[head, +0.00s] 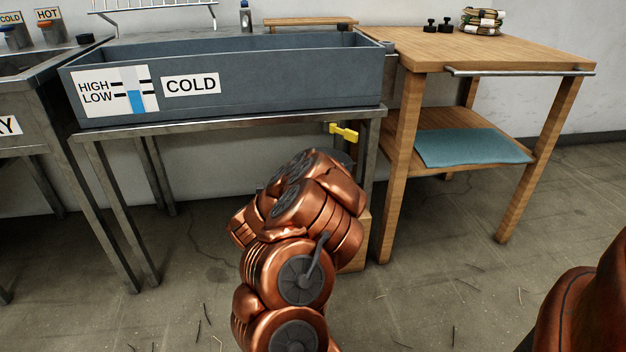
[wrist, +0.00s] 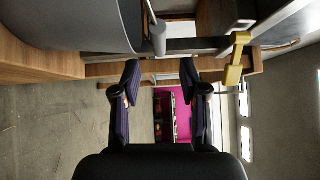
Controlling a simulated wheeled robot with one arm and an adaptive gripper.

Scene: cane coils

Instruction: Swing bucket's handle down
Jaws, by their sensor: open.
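A large grey rounded body, which looks like the bucket (wrist: 75,22), fills the upper left of the wrist view, where the scene is turned on its side. A light grey cylinder on a thin rod, which looks like the bucket's handle (wrist: 157,36), shows just past its edge. My gripper (wrist: 160,66) is open, with nothing between its two dark fingers. The handle appears beyond the fingertips, apart from them. In the head view my copper arm hides the gripper and most of the bucket; only a dark grey piece (head: 340,157) shows behind the arm.
A yellow lever (head: 344,132) hangs under the grey COLD trough (head: 250,100); it also shows in the wrist view (wrist: 236,62). A wooden support (head: 354,243) stands behind my arm. A wooden table (head: 470,52) is to the right, with a blue cloth (head: 470,147). The front floor is mostly clear.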

